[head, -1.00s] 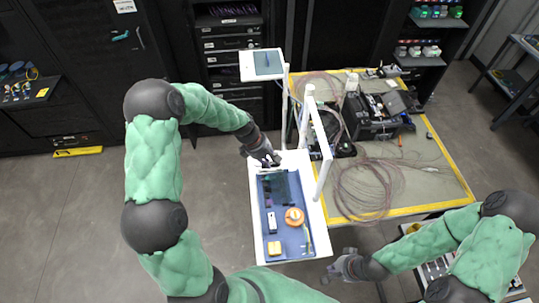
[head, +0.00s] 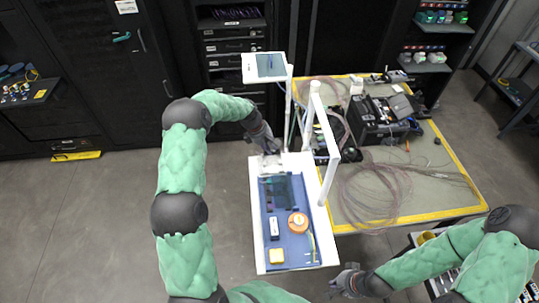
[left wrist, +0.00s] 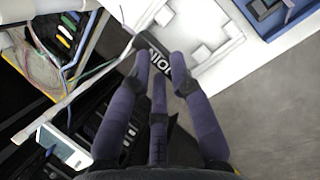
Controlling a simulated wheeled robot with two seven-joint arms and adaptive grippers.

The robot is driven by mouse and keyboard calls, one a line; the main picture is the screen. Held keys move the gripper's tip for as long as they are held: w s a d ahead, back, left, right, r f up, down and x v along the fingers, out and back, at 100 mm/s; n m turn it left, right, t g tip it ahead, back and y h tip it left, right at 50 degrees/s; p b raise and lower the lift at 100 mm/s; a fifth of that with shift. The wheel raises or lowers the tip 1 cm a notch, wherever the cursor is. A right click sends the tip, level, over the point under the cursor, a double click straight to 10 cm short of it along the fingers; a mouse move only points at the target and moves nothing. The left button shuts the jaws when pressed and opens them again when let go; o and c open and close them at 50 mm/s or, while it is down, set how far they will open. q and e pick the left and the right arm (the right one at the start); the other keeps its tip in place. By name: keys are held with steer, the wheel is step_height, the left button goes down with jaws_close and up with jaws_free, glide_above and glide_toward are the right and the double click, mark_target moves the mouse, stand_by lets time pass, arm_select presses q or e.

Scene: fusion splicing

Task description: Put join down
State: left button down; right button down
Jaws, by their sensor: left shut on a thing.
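The join, a dark piece with white lettering (left wrist: 153,46), is between the fingertips of my left gripper (left wrist: 162,70) in the left wrist view. Its far end shows against white moulded surfaces; I cannot tell whether it touches them. In the head view my left gripper (head: 268,148) is shut at the far end of the white workstation (head: 257,235), and the join is too small to make out there. My right gripper (head: 346,282) is low in the head view, right of the workstation's near end, and its finger opening is unclear.
A white post frame (head: 328,150) stands on the right. A yellow-edged table (head: 420,190) carries coiled cables and a black machine (head: 382,122).

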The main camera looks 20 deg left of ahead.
arm_select(q)
steer(key=f, duration=0.2)
steer(key=f+b, duration=0.1)
steer(key=f, duration=0.1)
steer(key=shift+w+a+b, duration=0.15)
steer(key=shift+w+b, duration=0.05)
steer(key=shift+b, duration=0.1)
steer(key=shift+r, duration=0.15)
steer(key=shift+s, duration=0.1)
steer(key=shift+f, duration=0.2)
steer(key=c, duration=1.1)
jaws_free()
steer(key=shift+r, duration=0.1)
